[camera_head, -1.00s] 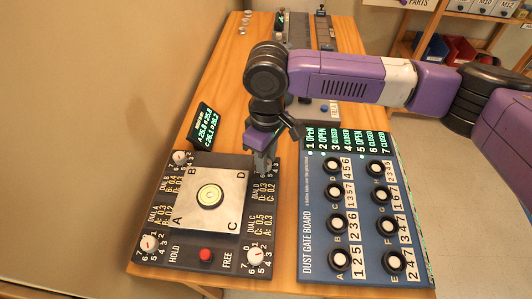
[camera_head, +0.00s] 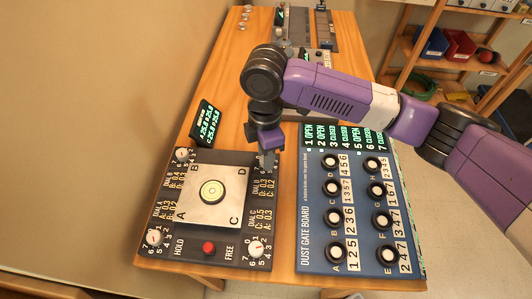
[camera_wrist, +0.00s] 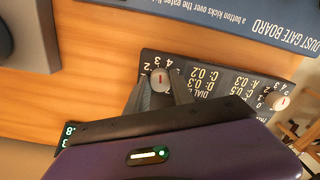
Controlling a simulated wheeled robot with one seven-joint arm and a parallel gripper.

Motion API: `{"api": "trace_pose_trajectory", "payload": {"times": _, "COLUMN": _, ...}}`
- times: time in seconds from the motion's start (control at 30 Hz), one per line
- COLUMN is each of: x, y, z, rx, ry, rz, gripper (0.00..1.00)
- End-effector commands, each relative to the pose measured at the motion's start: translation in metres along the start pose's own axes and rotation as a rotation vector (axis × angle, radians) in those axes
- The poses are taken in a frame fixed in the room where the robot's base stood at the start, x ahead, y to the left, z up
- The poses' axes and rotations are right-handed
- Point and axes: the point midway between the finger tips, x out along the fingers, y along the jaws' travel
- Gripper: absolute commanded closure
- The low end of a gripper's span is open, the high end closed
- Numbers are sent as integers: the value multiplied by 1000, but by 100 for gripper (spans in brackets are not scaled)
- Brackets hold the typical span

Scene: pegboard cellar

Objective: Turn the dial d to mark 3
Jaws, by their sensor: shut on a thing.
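Dial D is a small pale knob with a red line (camera_wrist: 160,79) on the dark dial board (camera_head: 225,259), at its far right corner. In the wrist view it sits between the two fingers of my gripper (camera_wrist: 160,88), which are shut on it. Printed numbers, among them 4, 3 and 2, ring its far side; I cannot tell exactly which mark the line meets. In the head view my gripper (camera_head: 266,160) points down at that corner and hides most of the dial. A pale square plate (camera_head: 190,214) with a round green bubble level (camera_head: 212,191) is mid-board.
Other dials stand at the near left (camera_head: 153,237), far left (camera_head: 182,155) and near right (camera_head: 256,248) corners. A red button (camera_head: 208,247) is between HOLD and FREE. A green-lit display (camera_head: 206,121) is behind. The blue Dust Gate Board (camera_head: 312,262) is close on the right.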

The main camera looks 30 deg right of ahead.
Motion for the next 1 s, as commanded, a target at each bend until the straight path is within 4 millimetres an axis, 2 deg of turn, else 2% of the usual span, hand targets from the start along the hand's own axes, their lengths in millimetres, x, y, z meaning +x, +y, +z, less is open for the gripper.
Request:
{"api": "trace_pose_trajectory", "payload": {"times": 0.37, "x": -1, "y": 0, "z": 0, "rx": -137, "ry": -2, "rz": 1, "gripper": 100}}
{"api": "trace_pose_trajectory", "payload": {"times": 0.87, "x": -1, "y": 0, "z": 0, "rx": -152, "ry": -2, "rz": 1, "gripper": 100}}
{"api": "trace_pose_trajectory", "payload": {"times": 0.9, "x": -1, "y": 0, "z": 0, "rx": -152, "ry": -2, "rz": 1, "gripper": 66}}
{"api": "trace_pose_trajectory", "payload": {"times": 1.0, "x": -1, "y": 0, "z": 0, "rx": -152, "ry": -2, "rz": 1, "gripper": 50}}
